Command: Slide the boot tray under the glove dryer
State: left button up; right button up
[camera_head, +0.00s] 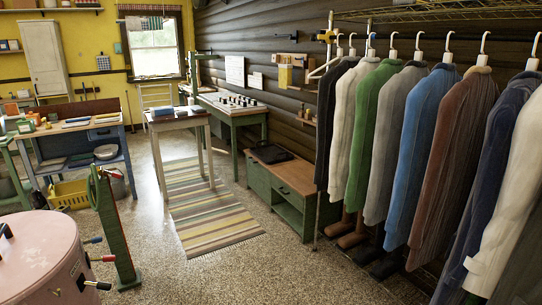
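Neither of my grippers is in view. I cannot pick out the boot tray with certainty. A flat black object (270,153) lies on top of the low green bench, and its kind is unclear. Several brown and dark boots (352,240) stand on the floor under the hanging coats; I cannot tell whether a tray is beneath them. I cannot identify the glove dryer for sure either. A narrow green upright stand (118,230) is on the floor at the lower left, beside a pink tub.
The pink tub (38,250) with coloured handles fills the lower left corner. A coat rack (326,100) lines the right side. The low green bench (290,185) and a small white-legged table (177,122) stand mid-room. A striped rug (210,215) lies on open speckled floor.

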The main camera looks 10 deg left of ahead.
aim_at(271, 154)
jog(key=i+j+u, duration=0.3)
jog(key=i, duration=0.15)
jog(key=i+u, duration=0.5)
jog(key=i, duration=2.1)
jog(key=i+j, duration=0.1)
jog(key=i, duration=1)
jog(key=i+z, duration=0.1)
jog(key=i, duration=1)
